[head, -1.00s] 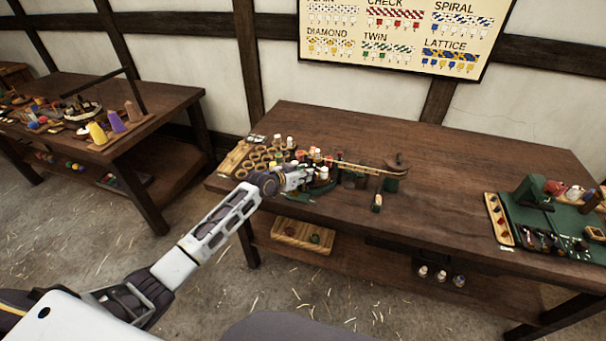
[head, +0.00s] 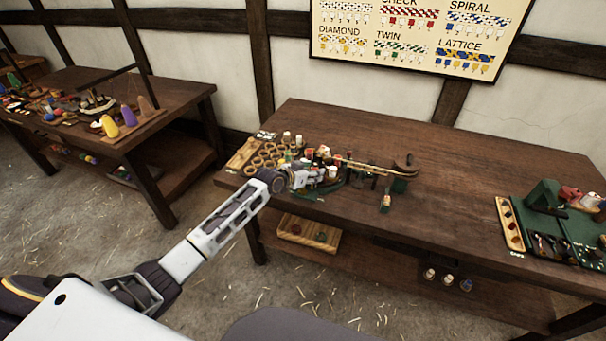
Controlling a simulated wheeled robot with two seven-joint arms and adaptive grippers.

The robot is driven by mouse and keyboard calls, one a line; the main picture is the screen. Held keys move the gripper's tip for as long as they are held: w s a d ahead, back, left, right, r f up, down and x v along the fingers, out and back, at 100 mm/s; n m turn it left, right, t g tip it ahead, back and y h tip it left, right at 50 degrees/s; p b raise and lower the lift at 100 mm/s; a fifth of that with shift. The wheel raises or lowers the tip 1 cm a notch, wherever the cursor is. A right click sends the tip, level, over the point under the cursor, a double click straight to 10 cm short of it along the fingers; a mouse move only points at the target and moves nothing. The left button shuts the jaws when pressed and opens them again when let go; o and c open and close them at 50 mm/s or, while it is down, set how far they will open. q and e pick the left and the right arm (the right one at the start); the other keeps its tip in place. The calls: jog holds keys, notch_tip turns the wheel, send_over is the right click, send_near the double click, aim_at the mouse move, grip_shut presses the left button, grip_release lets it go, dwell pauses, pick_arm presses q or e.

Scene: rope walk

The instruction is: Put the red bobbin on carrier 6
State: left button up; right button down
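My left arm reaches over the front left of the long table (head: 460,180). My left gripper (head: 308,179) is at a green braiding stand (head: 328,187) with several bobbins around it. A red bobbin (head: 309,153) shows just behind the gripper, among white ones. The gripper covers part of the stand, and the fingers are too small to tell whether they are open or shut or hold anything. Carrier numbers cannot be read, so I cannot tell which is carrier 6. My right gripper is not in view.
A wooden rack of rings (head: 243,153) lies left of the stand. A thin rod runs right to a small post (head: 404,170). A green mat (head: 575,222) with tools lies at the far right. The table's middle is clear. A pattern chart (head: 415,35) hangs behind.

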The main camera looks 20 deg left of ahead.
pick_arm(q)
jog(key=shift+r, duration=0.1)
jog(key=v, duration=1.2)
dwell(0.4)
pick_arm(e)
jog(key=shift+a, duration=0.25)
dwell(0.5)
